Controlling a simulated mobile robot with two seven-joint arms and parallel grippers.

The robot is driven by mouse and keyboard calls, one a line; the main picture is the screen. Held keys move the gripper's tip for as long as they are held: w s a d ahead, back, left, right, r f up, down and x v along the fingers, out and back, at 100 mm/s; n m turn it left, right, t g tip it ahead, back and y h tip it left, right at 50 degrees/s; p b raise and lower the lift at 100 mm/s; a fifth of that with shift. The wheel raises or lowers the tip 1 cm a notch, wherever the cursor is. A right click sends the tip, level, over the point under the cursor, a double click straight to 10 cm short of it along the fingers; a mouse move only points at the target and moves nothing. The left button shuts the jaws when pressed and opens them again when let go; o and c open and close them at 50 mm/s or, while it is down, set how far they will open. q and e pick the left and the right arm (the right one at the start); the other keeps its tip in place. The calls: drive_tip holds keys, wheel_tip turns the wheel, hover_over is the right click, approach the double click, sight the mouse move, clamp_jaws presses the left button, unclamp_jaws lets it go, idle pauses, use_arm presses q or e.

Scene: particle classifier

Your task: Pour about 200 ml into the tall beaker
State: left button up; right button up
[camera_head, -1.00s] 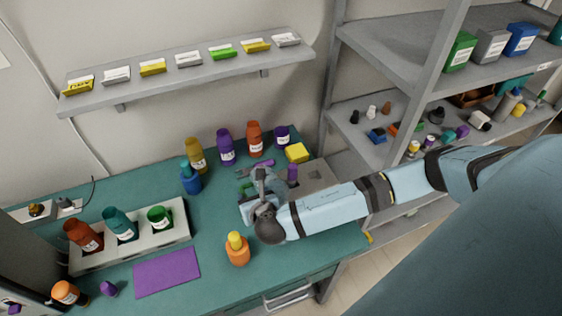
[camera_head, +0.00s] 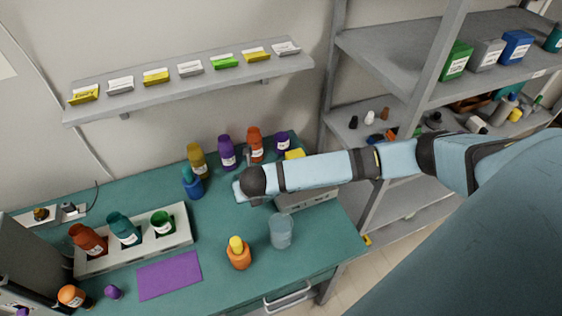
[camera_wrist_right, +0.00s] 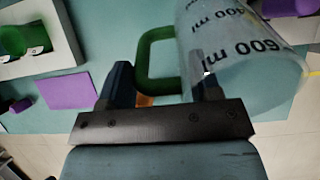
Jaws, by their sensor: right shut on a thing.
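A clear beaker (camera_head: 281,231) stands upright on the green bench in the head view, right of an orange bottle; I cannot tell whether it holds liquid. My right gripper (camera_wrist_right: 155,88) is shut on the green handle (camera_wrist_right: 153,52) of a clear vessel (camera_wrist_right: 245,70) marked "600 ml" in the right wrist view. The vessel lies beside the right finger and is partly cut off; its contents and tilt are unclear. In the head view my right arm hides this vessel and most of the gripper, which is behind the standing beaker. My left gripper is not in view.
The orange bottle (camera_head: 239,257) stands close to the beaker. A white rack (camera_head: 180,244) with three bottles and a purple mat (camera_head: 169,275) are left. Several bottles line the back, near a grey box (camera_head: 307,198) beneath my arm. Shelves stand at right.

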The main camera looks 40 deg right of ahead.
drive_tip(key=w+g, duration=0.2)
drive_tip(key=w+f+g, duration=0.1)
drive_tip(key=shift+d+y, duration=0.35)
drive_tip(key=shift+y, duration=0.05)
drive_tip(key=shift+w+d+r+g, duration=0.1)
drive_tip(key=shift+w+r+g, duration=0.2)
drive_tip(key=shift+g, duration=0.3)
drive_tip(key=shift+w+r+g, duration=0.2)
drive_tip(key=shift+w+g, duration=0.1)
drive_tip(key=shift+g, duration=0.3)
